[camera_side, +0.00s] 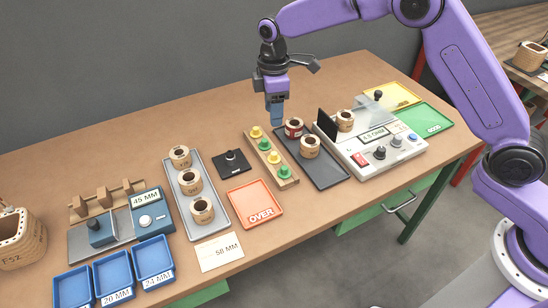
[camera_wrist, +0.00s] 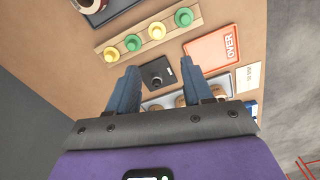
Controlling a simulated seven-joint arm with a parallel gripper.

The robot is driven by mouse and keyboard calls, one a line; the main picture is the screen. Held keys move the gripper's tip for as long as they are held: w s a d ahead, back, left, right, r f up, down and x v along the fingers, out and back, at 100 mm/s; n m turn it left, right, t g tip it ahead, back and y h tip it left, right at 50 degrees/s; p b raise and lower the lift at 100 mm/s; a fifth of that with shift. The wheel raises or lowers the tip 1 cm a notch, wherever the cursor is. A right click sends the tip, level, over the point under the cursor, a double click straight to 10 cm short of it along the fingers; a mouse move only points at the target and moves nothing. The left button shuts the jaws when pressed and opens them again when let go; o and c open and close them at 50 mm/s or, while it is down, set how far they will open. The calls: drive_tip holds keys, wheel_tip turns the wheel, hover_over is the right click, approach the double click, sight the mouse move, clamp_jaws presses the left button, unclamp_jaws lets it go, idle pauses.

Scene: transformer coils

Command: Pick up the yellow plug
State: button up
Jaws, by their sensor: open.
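Two yellow plugs stand upright in a wooden strip (camera_side: 290,183), alternating with two green plugs. One yellow plug (camera_side: 257,132) is at the strip's far end, and the other yellow plug (camera_side: 274,158) sits between the green ones. The wrist view shows the end yellow plug (camera_wrist: 112,55) and the inner yellow plug (camera_wrist: 156,31) above the fingertips. My gripper (camera_side: 277,115) is raised above the table near the strip's far end. In the wrist view my gripper (camera_wrist: 160,70) has its fingers apart and empty, with the strip outside the gap.
A black plate with a knob (camera_wrist: 158,73) shows between the fingers. An orange OVER tray (camera_side: 255,204) and a grey tray of coils (camera_side: 217,222) lie nearby. A dark tray with coils (camera_side: 325,174) and a meter (camera_side: 400,150) stand right of the strip.

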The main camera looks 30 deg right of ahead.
hover_over(274, 153)
drive_tip(key=f, duration=0.9)
drive_tip(key=shift+s+a+f, duration=0.15)
drive_tip(key=shift+s, duration=0.1)
drive_tip(key=shift+w+d+f, duration=0.1)
drive_tip(key=shift+w+f, duration=0.05)
drive_tip(key=shift+f, duration=1.2)
drive_tip(key=shift+w+d+f, duration=0.1)
drive_tip(key=shift+f, duration=1.25)
clamp_jaws()
